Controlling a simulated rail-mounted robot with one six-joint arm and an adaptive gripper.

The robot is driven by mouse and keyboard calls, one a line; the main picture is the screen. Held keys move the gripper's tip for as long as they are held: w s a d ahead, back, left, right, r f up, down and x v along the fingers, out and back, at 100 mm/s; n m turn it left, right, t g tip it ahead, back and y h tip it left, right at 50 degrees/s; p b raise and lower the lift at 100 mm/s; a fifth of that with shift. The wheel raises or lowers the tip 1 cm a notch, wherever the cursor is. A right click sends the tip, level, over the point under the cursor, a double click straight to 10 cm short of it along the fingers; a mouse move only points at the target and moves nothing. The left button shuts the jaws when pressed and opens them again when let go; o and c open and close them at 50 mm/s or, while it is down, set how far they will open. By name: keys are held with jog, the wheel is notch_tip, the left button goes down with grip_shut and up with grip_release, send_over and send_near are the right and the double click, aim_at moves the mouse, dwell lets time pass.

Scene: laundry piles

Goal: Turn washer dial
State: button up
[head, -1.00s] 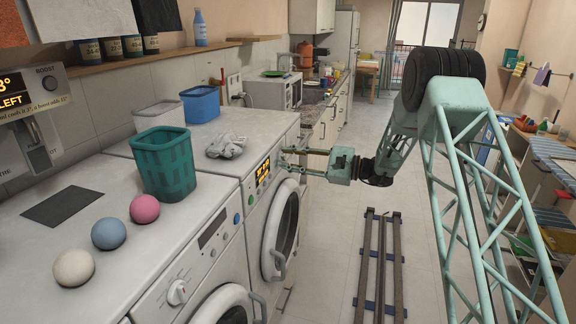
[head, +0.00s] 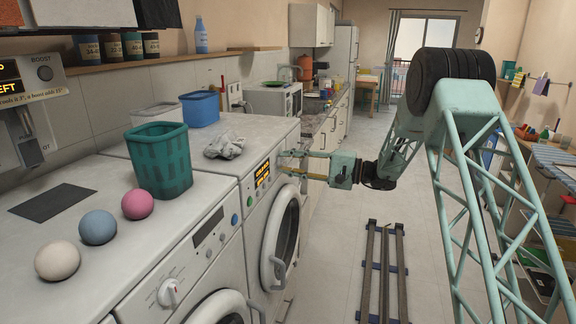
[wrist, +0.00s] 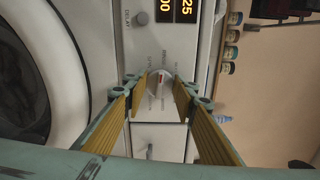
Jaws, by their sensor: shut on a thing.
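The washer dial (wrist: 160,82) is a pale round knob with a red mark, on the white control panel of the far machine (head: 262,215). In the wrist view my gripper (wrist: 158,80) has a fingertip on each side of the dial and is shut on it. In the head view my gripper (head: 284,162) reaches in from the right to the panel's right end, beside the orange-lit display (head: 262,172). The dial is hidden there. Part of the display (wrist: 186,10) shows lit digits at the top of the wrist view.
The machine's round door (head: 283,235) is below the panel. A nearer machine has its own dial (head: 169,292). On top are a green basket (head: 161,160), a blue bin (head: 200,108), a grey cloth (head: 225,146) and three balls. Floor rails (head: 384,280) lie right.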

jog(key=shift+f+n, duration=0.15)
jog(key=shift+n, duration=3.65)
jog(key=o, duration=0.9)
jog(key=shift+c, duration=0.2)
jog(key=shift+d, duration=0.1)
jog(key=v, duration=1.2)
